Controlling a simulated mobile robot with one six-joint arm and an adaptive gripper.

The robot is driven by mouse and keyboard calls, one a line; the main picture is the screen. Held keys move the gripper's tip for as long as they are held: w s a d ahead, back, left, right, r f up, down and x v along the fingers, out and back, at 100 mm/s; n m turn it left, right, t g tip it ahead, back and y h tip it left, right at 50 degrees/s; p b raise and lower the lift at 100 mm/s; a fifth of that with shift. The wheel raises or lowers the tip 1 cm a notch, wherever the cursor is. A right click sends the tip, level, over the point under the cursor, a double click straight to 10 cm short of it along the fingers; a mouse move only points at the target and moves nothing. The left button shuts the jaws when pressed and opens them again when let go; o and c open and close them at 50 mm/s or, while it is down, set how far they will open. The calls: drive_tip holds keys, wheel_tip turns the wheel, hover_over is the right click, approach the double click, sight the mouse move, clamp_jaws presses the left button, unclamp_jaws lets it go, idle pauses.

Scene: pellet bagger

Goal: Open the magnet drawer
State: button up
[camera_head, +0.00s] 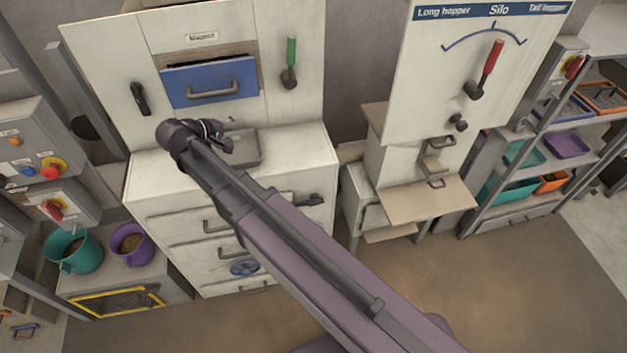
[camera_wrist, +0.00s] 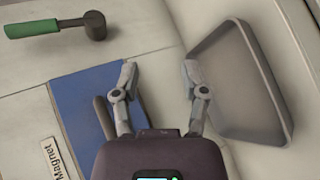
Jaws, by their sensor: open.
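The magnet drawer (camera_head: 211,82) has a blue front with a dark grey bar handle (camera_head: 213,92), under a "Magnet" label (camera_head: 202,37). A dark opening shows above the blue front in the head view, and the front appears to stand out a little from the panel. In the wrist view the blue front (camera_wrist: 75,95) and its handle (camera_wrist: 101,112) lie left of the fingers, partly hidden by my gripper. My gripper (camera_wrist: 160,72) is open and empty, apart from the handle. In the head view my gripper (camera_head: 222,136) is below the drawer.
A grey tray (camera_wrist: 240,80) lies on the white cabinet top, right of the fingers in the wrist view. A green-handled lever (camera_head: 290,62) is right of the drawer and a black lever (camera_head: 139,97) left of it. Teal (camera_head: 74,250) and purple (camera_head: 131,243) buckets stand lower left.

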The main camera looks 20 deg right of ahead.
drive_tip(key=s+d+f+m+g+y+b, duration=0.1)
drive_tip(key=s+d+f+m+g+y, duration=0.2)
drive_tip(key=s+d+f, duration=0.3)
drive_tip(key=s+d+f+m+g+y+b, duration=0.1)
drive_tip(key=s+d+f+m+g+y, duration=0.2)
drive_tip(key=s+d+f+y, duration=0.2)
drive_tip(key=shift+s+d+f+m+y, duration=0.55)
drive_tip(key=shift+s+d, duration=0.9)
drive_tip(key=shift+d, duration=2.2)
drive_tip(key=shift+r, duration=0.15)
drive_tip(key=shift+s+d+y, duration=0.3)
drive_tip(key=shift+s+y, duration=0.35)
drive_tip(key=shift+s, duration=0.05)
drive_tip(key=shift+w, duration=0.1)
